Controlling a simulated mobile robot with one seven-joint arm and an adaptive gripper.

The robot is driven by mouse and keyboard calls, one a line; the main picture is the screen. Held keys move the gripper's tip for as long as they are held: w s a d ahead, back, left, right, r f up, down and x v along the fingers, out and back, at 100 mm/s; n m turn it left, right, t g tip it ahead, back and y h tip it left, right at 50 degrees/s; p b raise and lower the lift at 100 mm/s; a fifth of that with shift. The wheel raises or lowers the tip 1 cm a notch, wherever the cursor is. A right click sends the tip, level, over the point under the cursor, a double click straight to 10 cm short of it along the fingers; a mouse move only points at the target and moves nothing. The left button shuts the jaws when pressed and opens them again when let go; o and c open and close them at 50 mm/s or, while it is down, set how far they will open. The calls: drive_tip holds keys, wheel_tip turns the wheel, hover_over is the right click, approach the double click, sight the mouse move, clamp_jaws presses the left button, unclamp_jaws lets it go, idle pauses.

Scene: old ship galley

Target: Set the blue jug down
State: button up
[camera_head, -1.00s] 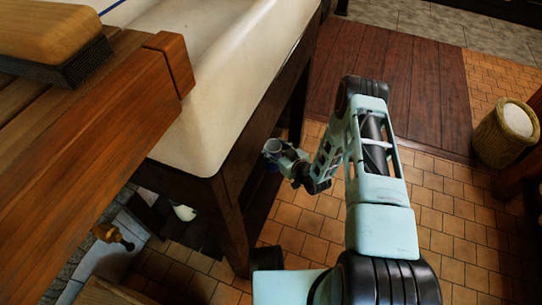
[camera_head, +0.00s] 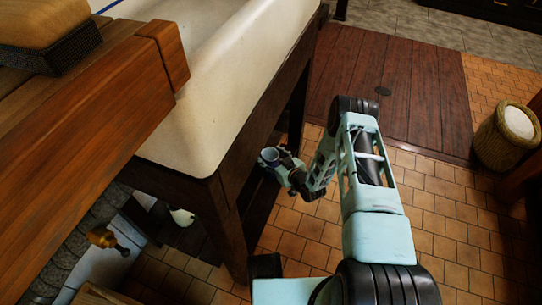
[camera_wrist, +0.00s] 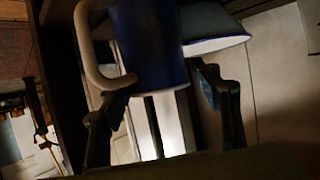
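The blue jug (camera_head: 268,157) is beside the dark wooden frame under the sink, its open top facing up. It fills the upper middle of the wrist view (camera_wrist: 152,45), with its pale handle (camera_wrist: 92,62) on the left. My gripper (camera_head: 283,163) is at the jug. In the wrist view, my two fingers (camera_wrist: 165,80) stand on either side of the jug's lower part, the left one against the handle's lower end. A narrow gap seems to show at the right finger. Whether the jug's base touches anything is hidden.
The white sink (camera_head: 205,125) overhangs on the left, above its dark wooden frame (camera_head: 228,215). A low dark board (camera_head: 262,205) runs beside the leg. A blue, white-rimmed vessel (camera_wrist: 213,30) is behind the jug. Tiled floor (camera_head: 310,235) lies open at right; a basket (camera_head: 497,145) stands beyond.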

drive_tip(key=shift+o, duration=0.3)
drive_tip(key=shift+r, duration=0.1)
drive_tip(key=shift+s+d+r, duration=0.1)
drive_tip(key=shift+s+r, duration=0.05)
drive_tip(key=shift+r, duration=0.05)
drive_tip(key=p+v, duration=0.4)
drive_tip(key=v, duration=0.7)
drive_tip(key=shift+s+p, duration=0.3)
